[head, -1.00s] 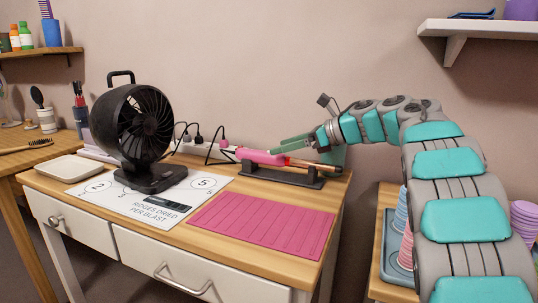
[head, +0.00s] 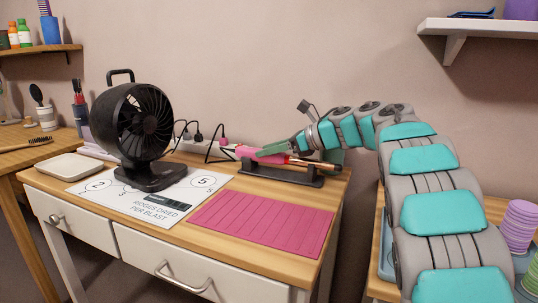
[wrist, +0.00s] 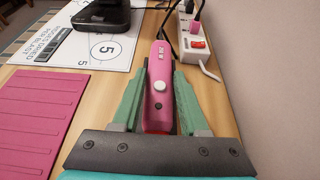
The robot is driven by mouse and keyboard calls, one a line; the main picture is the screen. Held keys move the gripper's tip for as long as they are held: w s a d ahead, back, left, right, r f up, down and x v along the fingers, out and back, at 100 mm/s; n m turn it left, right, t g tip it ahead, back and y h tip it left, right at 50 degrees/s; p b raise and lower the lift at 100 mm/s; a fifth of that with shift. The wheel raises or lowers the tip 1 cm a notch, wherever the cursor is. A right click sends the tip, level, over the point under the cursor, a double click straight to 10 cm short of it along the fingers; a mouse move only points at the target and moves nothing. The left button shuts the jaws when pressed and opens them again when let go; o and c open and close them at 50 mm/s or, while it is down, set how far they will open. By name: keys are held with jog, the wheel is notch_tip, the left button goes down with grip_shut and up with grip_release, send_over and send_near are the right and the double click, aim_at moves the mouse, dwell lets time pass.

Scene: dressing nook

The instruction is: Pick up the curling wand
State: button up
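The curling wand (head: 246,152) has a pink handle and lies across a dark stand (head: 282,175) at the back right of the dresser. Its barrel end points right. In the wrist view the handle (wrist: 160,84) with its white button lies lengthwise between my fingers. My gripper (head: 258,150) comes in from the right, low over the wand. In the wrist view my gripper (wrist: 160,76) has its green fingers apart, one on each side of the handle. It looks open. Whether a finger touches the handle I cannot tell. The barrel is hidden in the wrist view.
A black fan (head: 135,130) stands on a white numbered sheet (head: 155,202) to the left. A pink ridged mat (head: 262,225) lies in front of the stand. A white power strip (wrist: 193,42) with plugs and cords runs along the wall behind.

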grip_shut()
jog(key=shift+r, duration=0.15)
dwell(0.5)
